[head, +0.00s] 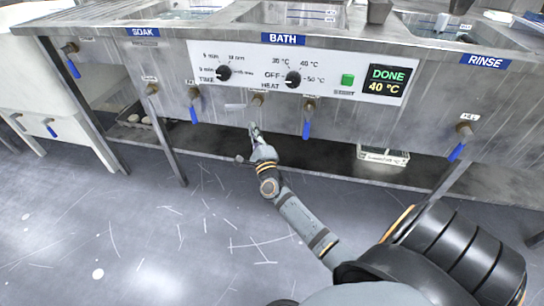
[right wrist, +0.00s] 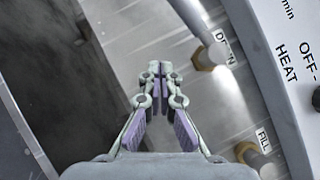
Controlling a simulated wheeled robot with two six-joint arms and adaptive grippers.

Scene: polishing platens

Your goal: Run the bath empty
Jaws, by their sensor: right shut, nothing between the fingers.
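The bath (head: 345,22) is the middle basin, its inside only partly in view at the top, so its water level is unclear. The front shows a brass drain valve (head: 257,100) with a pale lever (head: 235,106) turned sideways to the left. In the right wrist view the valve marked DRAIN (right wrist: 212,57) has its pale lever (right wrist: 190,22) running to the top. The fill valve (head: 310,104) has a blue lever hanging down. My right gripper (head: 253,126) is shut and empty, below the drain valve and apart from it. My left gripper is not in view.
The control panel (head: 235,60) has two knobs, a green button (head: 348,80) and a display (head: 387,80) reading DONE, 40 °C. Other valves with blue levers flank the bath, under the soak and rinse basins. A white crate (head: 383,155) sits under the counter. The floor in front is clear.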

